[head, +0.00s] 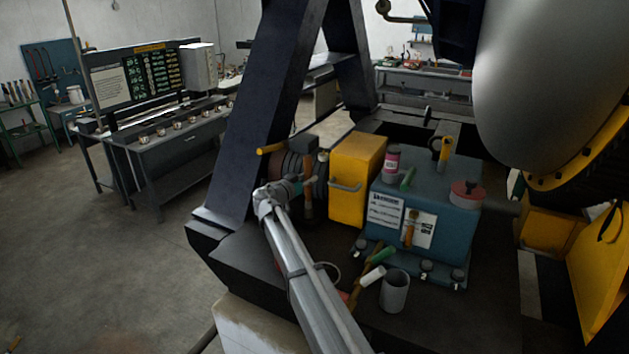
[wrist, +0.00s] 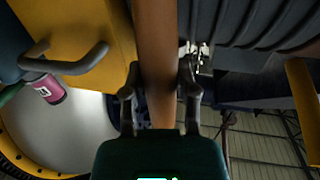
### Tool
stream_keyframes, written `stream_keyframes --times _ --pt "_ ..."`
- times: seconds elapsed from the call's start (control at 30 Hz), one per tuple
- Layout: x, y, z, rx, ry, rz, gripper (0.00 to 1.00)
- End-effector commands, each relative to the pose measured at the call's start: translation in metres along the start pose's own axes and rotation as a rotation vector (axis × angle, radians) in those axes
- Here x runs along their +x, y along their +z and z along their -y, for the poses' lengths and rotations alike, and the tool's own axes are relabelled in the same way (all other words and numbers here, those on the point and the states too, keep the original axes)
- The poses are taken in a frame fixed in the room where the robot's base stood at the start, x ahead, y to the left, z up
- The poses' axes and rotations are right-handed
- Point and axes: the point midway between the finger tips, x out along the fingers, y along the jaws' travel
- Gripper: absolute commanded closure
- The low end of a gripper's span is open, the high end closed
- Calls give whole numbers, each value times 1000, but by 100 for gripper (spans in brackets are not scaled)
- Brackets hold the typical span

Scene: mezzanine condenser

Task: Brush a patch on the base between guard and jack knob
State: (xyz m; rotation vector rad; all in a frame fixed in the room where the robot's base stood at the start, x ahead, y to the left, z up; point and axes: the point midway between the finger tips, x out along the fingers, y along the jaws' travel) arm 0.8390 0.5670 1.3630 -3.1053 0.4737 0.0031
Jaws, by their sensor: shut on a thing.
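My gripper (head: 302,183) is shut on a brown wooden handle (wrist: 157,45), which looks like the brush's. The handle (head: 309,203) hangs roughly upright in the head view, left of the yellow guard box (head: 346,205); its bristles cannot be made out. In the wrist view the yellow guard (wrist: 100,25), with a grey bar handle, is left of the held handle. The dark base (head: 250,265) lies below. I cannot tell which part is the jack knob; a red-topped round piece (head: 466,190) sits on the blue box.
A dark ribbed drum (head: 287,162) is close behind my gripper. The blue box (head: 425,225) bears a pink can (head: 391,165) and a green-handled tool (head: 407,179). A grey cup (head: 394,292) and loose handled tools (head: 373,276) are on the base in front. A slanted dark beam (head: 265,110) rises at left.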

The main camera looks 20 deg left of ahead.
Motion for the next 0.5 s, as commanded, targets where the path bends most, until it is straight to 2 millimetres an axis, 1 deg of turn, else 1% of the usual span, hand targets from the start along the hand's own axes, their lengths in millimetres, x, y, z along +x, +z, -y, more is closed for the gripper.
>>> stream_keyframes --times 0.37,0.5 --pt "0 0 1 -1 0 -1 100" --pt "-1 0 5 -1 0 -1 100"
